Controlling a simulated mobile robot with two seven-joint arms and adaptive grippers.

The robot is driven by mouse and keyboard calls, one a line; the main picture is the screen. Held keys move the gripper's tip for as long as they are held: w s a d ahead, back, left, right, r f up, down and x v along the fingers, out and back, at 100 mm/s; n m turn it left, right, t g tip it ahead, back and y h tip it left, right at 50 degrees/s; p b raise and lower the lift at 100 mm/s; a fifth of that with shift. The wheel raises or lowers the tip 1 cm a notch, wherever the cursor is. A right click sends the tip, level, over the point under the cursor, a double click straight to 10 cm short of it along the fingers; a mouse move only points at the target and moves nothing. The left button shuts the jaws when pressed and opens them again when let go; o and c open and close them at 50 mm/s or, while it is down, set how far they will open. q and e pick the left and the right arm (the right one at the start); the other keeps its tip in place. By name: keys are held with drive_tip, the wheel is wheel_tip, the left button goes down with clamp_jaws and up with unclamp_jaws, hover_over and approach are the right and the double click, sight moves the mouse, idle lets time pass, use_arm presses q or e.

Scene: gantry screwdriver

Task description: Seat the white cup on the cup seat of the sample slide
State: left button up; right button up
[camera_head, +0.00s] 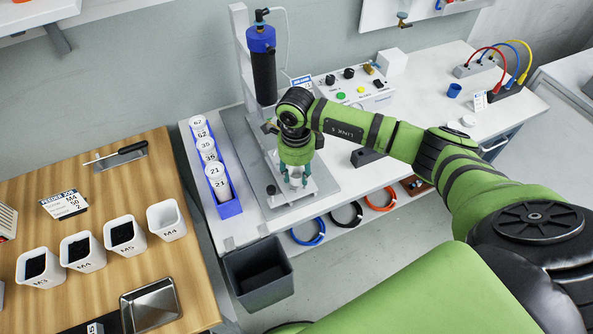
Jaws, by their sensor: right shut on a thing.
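My right gripper (294,181) points down over the front of the gantry's base, its teal fingertips shut on a small pale thing. This appears to be the white cup (295,182), mostly hidden between the fingers. The sample slide (302,194) is the light plate under and around the gripper, on the grey gantry base (240,143). The cup seat is hidden by the gripper, so I cannot tell whether the cup touches it. My left gripper is not in view.
The screwdriver (263,68) hangs behind the gripper. A blue rack (230,209) of white numbered cups stands to the left. A control box (352,88) with buttons is behind right. A dark bin (258,275) is below the front edge. White screw bins (125,235) stand on the wooden table.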

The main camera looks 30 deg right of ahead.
drive_tip(key=shift+f, duration=0.25)
idle(0.3)
drive_tip(key=shift+f+b, duration=0.5)
drive_tip(key=shift+b, duration=0.2)
drive_tip(key=o, duration=0.8)
drive_tip(key=shift+o, duration=0.2)
wheel_tip(320, 180, up, 12)
